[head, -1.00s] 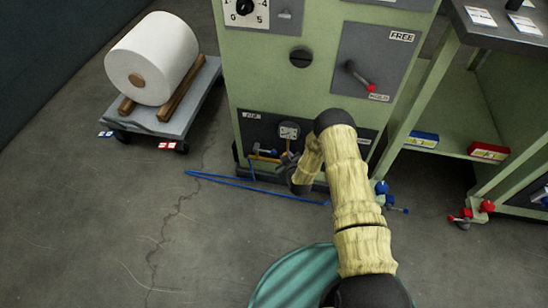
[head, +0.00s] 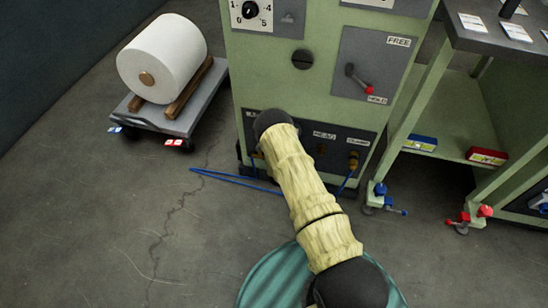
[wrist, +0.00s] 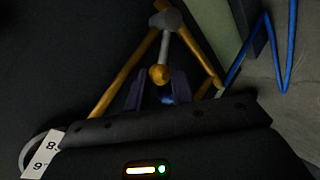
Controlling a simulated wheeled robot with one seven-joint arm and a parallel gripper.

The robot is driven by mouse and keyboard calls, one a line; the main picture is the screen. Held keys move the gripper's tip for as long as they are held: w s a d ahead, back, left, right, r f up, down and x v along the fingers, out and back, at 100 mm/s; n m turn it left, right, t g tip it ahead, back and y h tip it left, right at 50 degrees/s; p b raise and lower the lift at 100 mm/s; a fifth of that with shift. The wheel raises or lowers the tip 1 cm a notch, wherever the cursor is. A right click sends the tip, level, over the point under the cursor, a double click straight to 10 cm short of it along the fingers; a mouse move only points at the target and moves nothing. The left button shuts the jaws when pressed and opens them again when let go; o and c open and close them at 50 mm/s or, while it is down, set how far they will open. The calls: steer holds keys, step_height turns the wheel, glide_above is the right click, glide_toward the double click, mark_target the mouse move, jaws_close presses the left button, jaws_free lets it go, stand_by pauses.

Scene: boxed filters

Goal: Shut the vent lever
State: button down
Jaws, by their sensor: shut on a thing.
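In the wrist view a grey lever stem with a brass ball knob (wrist: 159,74) hangs from a grey hub between slanting brass-coloured bars. I take it for the vent lever; no label on it can be read. My gripper (wrist: 158,90) has its dark purple fingers on either side of the knob end, shut on it. A small blue patch shows between the fingers. In the head view my arm covers the left part of the dark lower panel (head: 345,145) of the green cabinet (head: 265,75), so my gripper and this lever are hidden there.
A red-tipped lever (head: 360,80) sits between FREE and HOLD plates higher up. A blue hose (head: 235,180) lies on the floor before the cabinet. A cart (head: 198,115) with a white roll (head: 163,58) stands left, a green bench (head: 440,110) right.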

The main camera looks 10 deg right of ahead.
steer(key=shift+a+f, duration=0.1)
steer(key=shift+f, duration=0.05)
stand_by(0.3)
steer(key=c, duration=1.5)
jaws_free()
steer(key=p+v, duration=0.6)
steer(key=v, duration=1.1)
steer(key=shift+r, duration=0.3)
